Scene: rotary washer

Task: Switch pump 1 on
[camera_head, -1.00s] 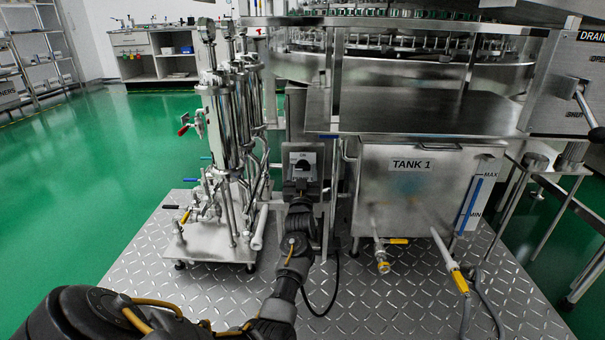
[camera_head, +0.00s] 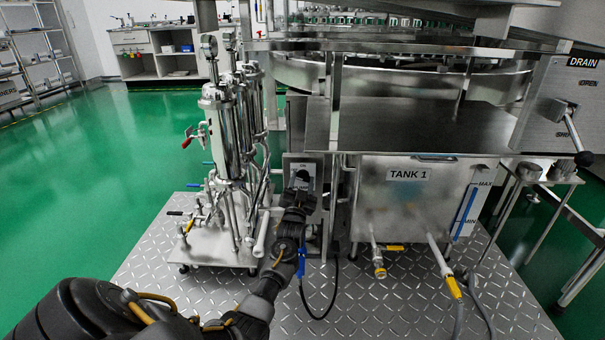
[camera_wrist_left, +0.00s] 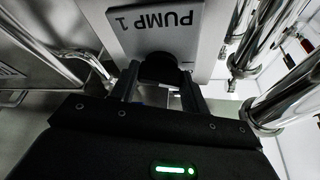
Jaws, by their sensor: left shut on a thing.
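The pump 1 switch panel (camera_head: 301,171) is a grey plate on a post between the filter stand and tank 1. Its black knob (camera_head: 302,180) sits on the front of the plate. In the left wrist view the plate, marked PUMP 1 (camera_wrist_left: 156,25), appears upside down, with the black knob (camera_wrist_left: 161,68) between my fingers. My left gripper (camera_head: 299,187) is at the panel and is shut on the knob. The fingers (camera_wrist_left: 160,88) hide part of it, so its exact pointing is hard to read. My right gripper is not in view.
Tank 1 (camera_head: 415,205) stands right of the panel. The filter stand with steel cylinders (camera_head: 232,135) is close on the left. A drain lever (camera_head: 572,130) is at far right. A cable (camera_head: 325,300) hangs below my left arm.

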